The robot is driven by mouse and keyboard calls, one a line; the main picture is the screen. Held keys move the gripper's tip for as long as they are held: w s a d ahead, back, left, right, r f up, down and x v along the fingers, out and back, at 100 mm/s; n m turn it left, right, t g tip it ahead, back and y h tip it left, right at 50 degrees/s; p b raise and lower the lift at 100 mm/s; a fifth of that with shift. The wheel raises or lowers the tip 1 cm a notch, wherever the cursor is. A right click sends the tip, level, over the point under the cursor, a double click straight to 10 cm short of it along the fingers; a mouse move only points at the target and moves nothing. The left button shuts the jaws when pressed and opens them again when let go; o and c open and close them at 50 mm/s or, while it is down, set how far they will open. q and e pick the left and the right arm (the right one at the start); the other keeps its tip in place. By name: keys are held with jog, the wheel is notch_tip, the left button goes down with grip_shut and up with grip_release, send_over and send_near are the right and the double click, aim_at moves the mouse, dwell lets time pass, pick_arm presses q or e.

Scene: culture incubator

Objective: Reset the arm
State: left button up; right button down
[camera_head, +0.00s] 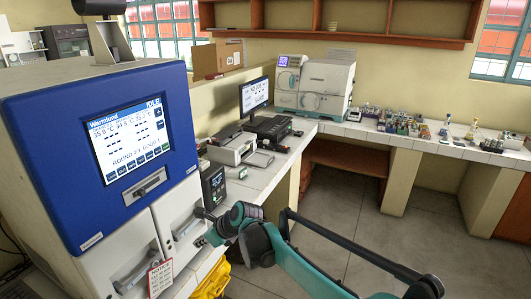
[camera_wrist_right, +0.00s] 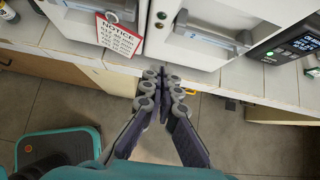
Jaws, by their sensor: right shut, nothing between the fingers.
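The incubator (camera_head: 40,130) is a large blue and white unit at the left of the head view, with a lit screen (camera_head: 130,138). Its two white lower doors, left (camera_head: 125,250) and right (camera_head: 180,220), look shut. My right gripper (camera_head: 207,228) is in front of the right door, close to its handle. In the right wrist view my right gripper (camera_wrist_right: 165,76) has its fingers together and empty, below the doors and over the counter's front edge. The left door (camera_wrist_right: 100,20) and the right door's handle (camera_wrist_right: 215,35) show there too. My left gripper is not in view.
A notice card (camera_head: 160,278) hangs from the left door's handle. The white counter (camera_head: 285,165) carries a small black device (camera_head: 214,185), a printer (camera_head: 232,148), a monitor (camera_head: 254,95) and lab glassware. Open floor (camera_head: 345,205) lies at the right.

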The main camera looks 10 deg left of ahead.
jog(key=s+d+r+n+t+h+b, duration=0.1)
jog(key=s+d+n, duration=0.25)
jog(key=d, duration=0.65)
jog(key=s+d+n+t+h+b, duration=0.15)
jog(key=d+n, duration=0.25)
jog(key=d, duration=0.5)
jog(key=s+d+r+n+t+h+b, duration=0.1)
jog(key=s+d+n+h, duration=0.15)
jog(key=d, duration=0.75)
pick_arm(q)
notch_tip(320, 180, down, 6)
jog(key=b, duration=0.2)
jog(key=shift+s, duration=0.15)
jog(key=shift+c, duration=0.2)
pick_arm(e)
jog(key=s+d+f+n+h, duration=0.1)
jog(key=s+d+f+n, duration=0.3)
jog(key=s+d, duration=0.4)
jog(key=s+d+f+n+h, duration=0.2)
jog(key=s+d+f+n, duration=0.3)
jog(key=d, duration=0.5)
jog(key=s+n+t, duration=0.1)
jog(key=s+n, duration=0.1)
jog(key=shift+s+f, duration=0.25)
jog(key=shift+s, duration=0.1)
